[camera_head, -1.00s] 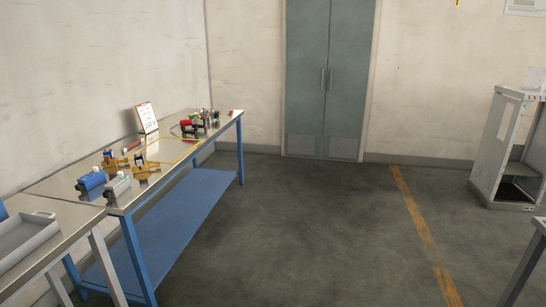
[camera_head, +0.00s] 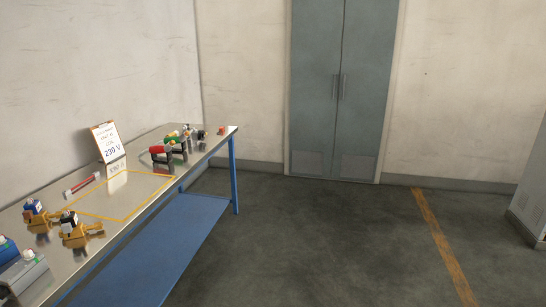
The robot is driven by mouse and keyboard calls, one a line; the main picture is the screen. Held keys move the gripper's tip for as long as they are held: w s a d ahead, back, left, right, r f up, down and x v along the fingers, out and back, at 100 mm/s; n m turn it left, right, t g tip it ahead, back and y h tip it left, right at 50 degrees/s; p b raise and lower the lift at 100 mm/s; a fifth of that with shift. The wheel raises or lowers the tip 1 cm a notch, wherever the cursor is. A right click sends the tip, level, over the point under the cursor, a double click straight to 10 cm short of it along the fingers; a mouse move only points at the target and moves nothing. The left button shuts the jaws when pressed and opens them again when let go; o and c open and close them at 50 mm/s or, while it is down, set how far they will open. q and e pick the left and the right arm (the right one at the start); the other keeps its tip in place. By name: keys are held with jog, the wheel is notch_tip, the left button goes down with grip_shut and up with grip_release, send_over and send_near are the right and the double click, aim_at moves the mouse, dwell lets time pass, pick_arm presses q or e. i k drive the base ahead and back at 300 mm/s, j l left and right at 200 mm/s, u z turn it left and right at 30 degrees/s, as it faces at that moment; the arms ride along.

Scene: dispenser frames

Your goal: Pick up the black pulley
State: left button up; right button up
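No black pulley can be made out in the head view. A cluster of small parts (camera_head: 186,137) stands at the far end of the steel-topped table (camera_head: 150,198), with red, green and dark pieces among them, too small to tell apart. A small orange-red piece (camera_head: 221,131) lies near the table's far right corner. Neither of my grippers is in view.
Brass-coloured valves with blue and black tops (camera_head: 76,234) stand at the table's near end, beside a grey box (camera_head: 22,277). A sign reading 230 V (camera_head: 109,143) stands at the back. Open floor (camera_head: 320,240) lies right of the table, before a grey double door (camera_head: 340,90).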

aim_at(197, 136)
jog(key=i, duration=1.9)
